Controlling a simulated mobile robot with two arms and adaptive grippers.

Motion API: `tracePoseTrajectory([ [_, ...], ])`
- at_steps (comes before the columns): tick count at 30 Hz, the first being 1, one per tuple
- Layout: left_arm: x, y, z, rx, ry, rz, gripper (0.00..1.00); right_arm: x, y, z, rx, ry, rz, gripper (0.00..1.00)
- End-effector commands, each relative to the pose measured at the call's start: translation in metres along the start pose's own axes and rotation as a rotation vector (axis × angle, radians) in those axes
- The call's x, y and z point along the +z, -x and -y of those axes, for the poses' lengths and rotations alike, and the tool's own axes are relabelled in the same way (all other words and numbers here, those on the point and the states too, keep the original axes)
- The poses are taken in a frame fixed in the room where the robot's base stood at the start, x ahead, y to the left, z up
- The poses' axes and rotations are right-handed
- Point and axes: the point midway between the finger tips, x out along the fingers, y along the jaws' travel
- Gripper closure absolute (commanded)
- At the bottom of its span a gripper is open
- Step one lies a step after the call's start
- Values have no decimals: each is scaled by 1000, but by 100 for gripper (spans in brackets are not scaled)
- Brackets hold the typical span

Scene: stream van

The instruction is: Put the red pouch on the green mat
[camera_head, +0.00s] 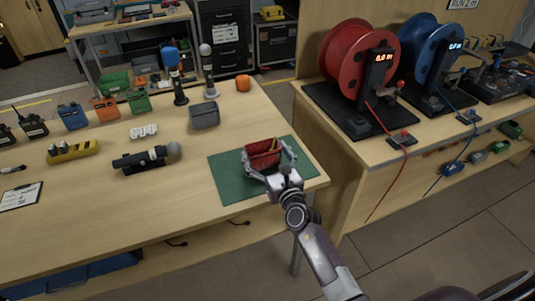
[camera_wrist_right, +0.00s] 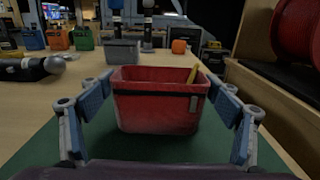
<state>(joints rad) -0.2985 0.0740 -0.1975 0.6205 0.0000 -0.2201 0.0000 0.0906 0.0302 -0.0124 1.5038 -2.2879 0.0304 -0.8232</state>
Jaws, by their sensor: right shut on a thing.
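The red pouch (camera_head: 263,154) is an open-topped, upright red container with a dark band and something yellow at its rim; it also shows large in the right wrist view (camera_wrist_right: 158,112). It is over the middle of the green mat (camera_head: 229,183), at the table's right end. I cannot tell for sure whether its base touches the mat. My right gripper (camera_head: 267,155) is shut on the pouch, with one finger at each side of it. In the wrist view, the mat (camera_wrist_right: 42,150) spreads below the pouch. My left gripper is not in view.
A grey bin (camera_head: 204,116) and an orange block (camera_head: 243,83) stand behind the mat. A second table with red (camera_head: 350,60) and blue cable reels stands at the right, across a gap.

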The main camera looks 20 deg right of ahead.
Motion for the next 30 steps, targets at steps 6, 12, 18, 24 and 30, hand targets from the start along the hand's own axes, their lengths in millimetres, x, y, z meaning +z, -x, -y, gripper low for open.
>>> tracePoseTrajectory([
  [6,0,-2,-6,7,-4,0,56,-3,0,0,1,-1,-2,41],
  [12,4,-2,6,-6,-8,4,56,-4,0,0,1,-1,-3,3],
  [18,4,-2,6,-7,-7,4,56,-4,0,0,1,-1,-3,0],
  [24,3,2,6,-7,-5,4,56,1,0,0,1,-1,-2,0],
  [30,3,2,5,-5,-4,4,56,-2,25,0,1,-3,-5,0],
])
